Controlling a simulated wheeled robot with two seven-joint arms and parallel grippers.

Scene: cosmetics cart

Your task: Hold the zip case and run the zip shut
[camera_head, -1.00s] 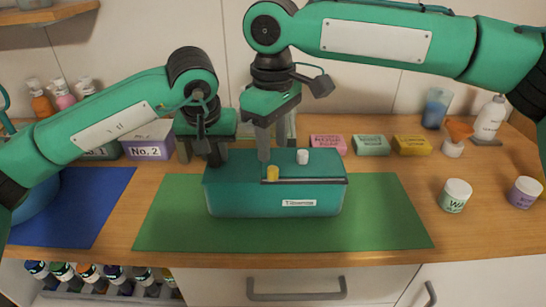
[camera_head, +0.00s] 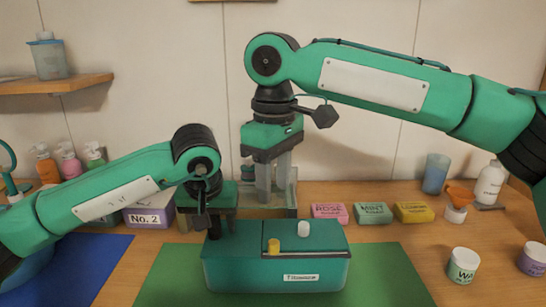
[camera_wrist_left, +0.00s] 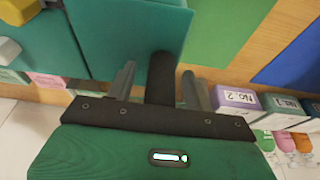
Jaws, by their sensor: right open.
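The teal zip case (camera_head: 235,268) stands on the green mat with a white label on its front. A dark zip line runs along its right part, with a yellow pull (camera_head: 274,246) at that line's left end. A white knob (camera_head: 303,229) stands on the lid. My left gripper (camera_head: 211,222) is at the case's left end. In the left wrist view its fingers (camera_wrist_left: 160,80) stand either side of a dark post; gaps show, but whether they grip it is unclear. My right gripper (camera_head: 273,185) is open and empty, raised above the case's back edge.
Rose (camera_head: 329,213), mint (camera_head: 373,213) and yellow (camera_head: 416,212) soap boxes line the back. A white jar (camera_head: 463,264) stands right of the green mat (camera_head: 385,275). A blue cup (camera_head: 436,173) and a white bottle (camera_head: 490,184) are at back right. A purple box (camera_head: 148,217) is behind left.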

